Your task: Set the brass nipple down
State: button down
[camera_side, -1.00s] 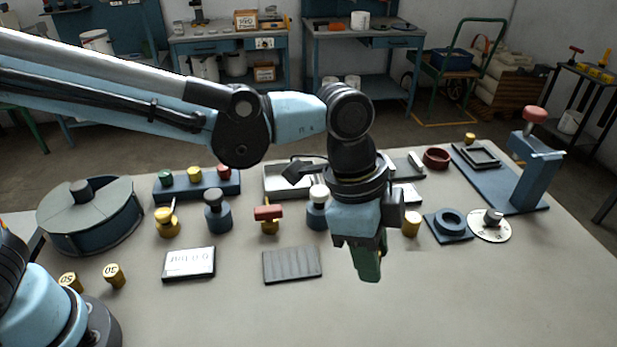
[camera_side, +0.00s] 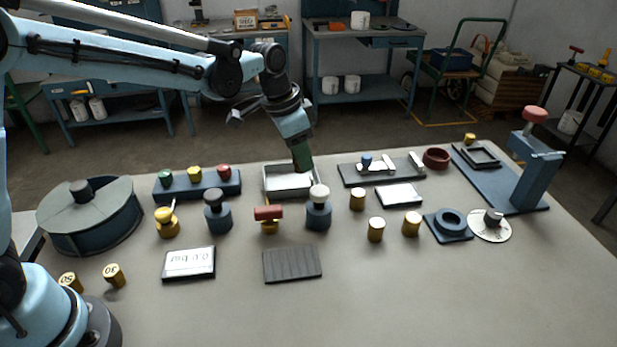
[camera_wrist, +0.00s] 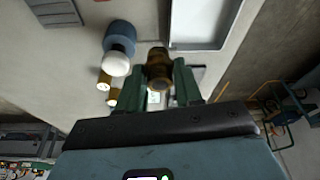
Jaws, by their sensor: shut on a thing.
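The brass nipple (camera_wrist: 158,67) is a short, dark gold cylinder between the green fingers of my gripper (camera_wrist: 160,82) in the wrist view. My gripper is shut on it. In the side view my gripper (camera_side: 302,165) hangs tilted over the back of the table, in front of or over the shallow white tray (camera_side: 284,192). The nipple cannot be made out there. The tray also shows at the top of the wrist view (camera_wrist: 203,43), just right of the nipple. Whether the nipple touches anything is not clear.
A blue post with a white cap (camera_side: 318,208) stands close in front of the tray. Several brass cylinders (camera_side: 376,230) stand to the right. A red-handled valve (camera_side: 268,214) is at the left. The front right of the table is bare.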

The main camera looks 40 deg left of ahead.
jog(key=w+a+f, duration=0.1)
jog(key=a, duration=0.1)
jog(key=w+a+f, duration=0.1)
jog(key=a+f, duration=0.1)
jog(key=w+a+f, duration=0.1)
jog(key=w+a, duration=0.1)
jog(key=shift+f, duration=2.2)
jog(key=shift+d, duration=0.1)
jog(key=c, duration=0.8)
grip_release()
jog(key=shift+f, duration=0.1)
jog(key=shift+o, duration=0.2)
